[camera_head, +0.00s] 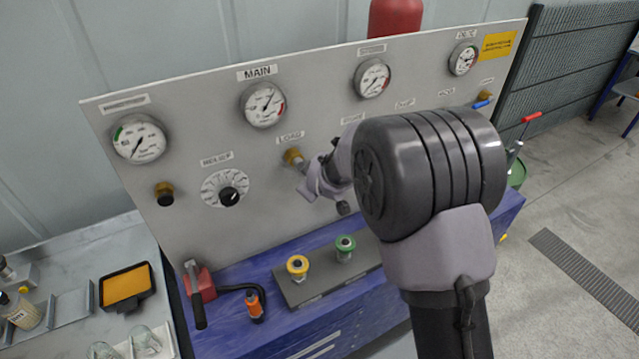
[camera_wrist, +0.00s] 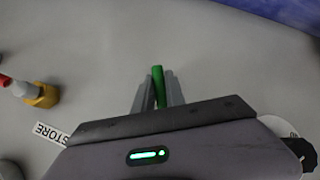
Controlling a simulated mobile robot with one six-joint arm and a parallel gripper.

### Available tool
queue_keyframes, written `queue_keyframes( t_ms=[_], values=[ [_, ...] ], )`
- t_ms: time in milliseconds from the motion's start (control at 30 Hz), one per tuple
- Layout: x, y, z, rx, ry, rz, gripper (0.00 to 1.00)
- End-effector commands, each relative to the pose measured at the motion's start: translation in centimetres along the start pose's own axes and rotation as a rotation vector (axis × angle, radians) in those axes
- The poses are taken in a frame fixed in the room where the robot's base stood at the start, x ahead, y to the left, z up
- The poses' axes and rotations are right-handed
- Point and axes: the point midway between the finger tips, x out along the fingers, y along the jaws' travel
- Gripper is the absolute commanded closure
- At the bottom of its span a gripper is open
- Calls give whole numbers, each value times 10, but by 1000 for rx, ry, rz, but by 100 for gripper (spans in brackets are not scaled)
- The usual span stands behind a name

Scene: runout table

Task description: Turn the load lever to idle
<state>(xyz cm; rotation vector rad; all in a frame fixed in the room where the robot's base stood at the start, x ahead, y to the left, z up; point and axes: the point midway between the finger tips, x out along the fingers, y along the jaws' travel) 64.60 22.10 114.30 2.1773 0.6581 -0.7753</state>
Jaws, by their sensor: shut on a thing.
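The load lever's brass valve body (camera_head: 293,157) sits on the grey panel just under the LOAD label (camera_head: 290,137). My gripper (camera_head: 308,178) is at the lever, just below and right of the brass body. In the wrist view its two fingers (camera_wrist: 157,90) are shut on the green lever handle (camera_wrist: 158,76), whose end shows between the fingertips. In the head view the gripper hides most of the handle, so its exact angle is hard to tell.
The relief knob (camera_head: 229,196) with its dial is left of the lever. The main gauge (camera_head: 264,105) is above. A brass valve with a red handle (camera_wrist: 40,94) shows in the wrist view.

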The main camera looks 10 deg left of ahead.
Motion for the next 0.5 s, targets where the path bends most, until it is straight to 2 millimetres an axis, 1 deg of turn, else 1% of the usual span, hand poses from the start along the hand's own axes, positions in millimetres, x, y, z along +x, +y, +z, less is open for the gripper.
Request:
queue_keyframes(
  t_ms=[33, 100, 267, 500],
  values=[
    [13, -7, 5, 29, 21, -17, 100],
    [15, -13, 7, 72, 32, -60, 100],
    [14, -21, 4, 164, 54, -150, 100],
    [4, -29, -5, 270, 79, -262, 100]
  ],
)
